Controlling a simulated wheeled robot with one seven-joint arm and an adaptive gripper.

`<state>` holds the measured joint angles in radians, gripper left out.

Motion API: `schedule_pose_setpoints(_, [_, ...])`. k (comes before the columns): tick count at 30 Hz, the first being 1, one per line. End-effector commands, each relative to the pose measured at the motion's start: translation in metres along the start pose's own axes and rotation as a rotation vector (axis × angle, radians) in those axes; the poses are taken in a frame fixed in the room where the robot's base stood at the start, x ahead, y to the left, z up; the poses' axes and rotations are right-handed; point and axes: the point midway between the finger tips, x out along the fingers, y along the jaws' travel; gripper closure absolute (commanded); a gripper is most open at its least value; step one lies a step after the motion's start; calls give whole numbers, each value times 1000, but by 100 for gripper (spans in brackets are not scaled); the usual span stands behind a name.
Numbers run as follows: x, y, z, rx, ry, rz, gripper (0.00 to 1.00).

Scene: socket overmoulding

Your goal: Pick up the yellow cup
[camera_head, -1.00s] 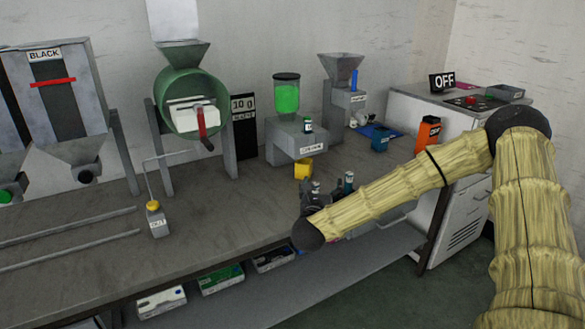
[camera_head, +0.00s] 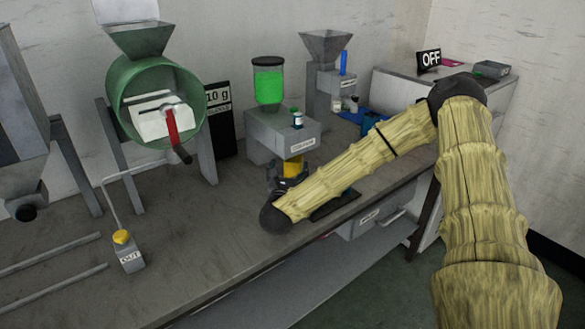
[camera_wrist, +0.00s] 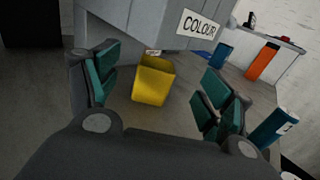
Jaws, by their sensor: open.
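The yellow cup (camera_wrist: 152,82) stands on the bench under the front of the grey colour dispenser (camera_wrist: 150,18). In the wrist view it sits ahead of my gripper (camera_wrist: 160,88), between the lines of its two green-padded fingers and slightly left of centre. The fingers are spread apart and hold nothing. In the head view the cup (camera_head: 293,167) shows below the dispenser, with its lower part hidden by my gripper (camera_head: 288,185). My arm covers much of the gripper there, and I cannot tell the exact gap to the cup.
The dispenser (camera_head: 282,134) overhangs the cup. A blue container (camera_wrist: 222,54) and an orange box (camera_wrist: 262,62) stand to the right in the wrist view; another blue object (camera_wrist: 272,128) is nearer. A button post (camera_head: 130,255) stands at left in the head view. The middle bench is clear.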

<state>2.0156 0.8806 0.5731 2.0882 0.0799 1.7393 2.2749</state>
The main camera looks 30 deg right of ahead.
Motion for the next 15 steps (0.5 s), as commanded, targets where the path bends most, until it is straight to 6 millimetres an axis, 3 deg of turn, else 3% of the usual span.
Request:
schedule_pose_setpoints(8, [0, -2, -40, -2, 0, -1, 20])
schedule_pose_setpoints(15, [18, -3, -39, 1, -1, -3, 20])
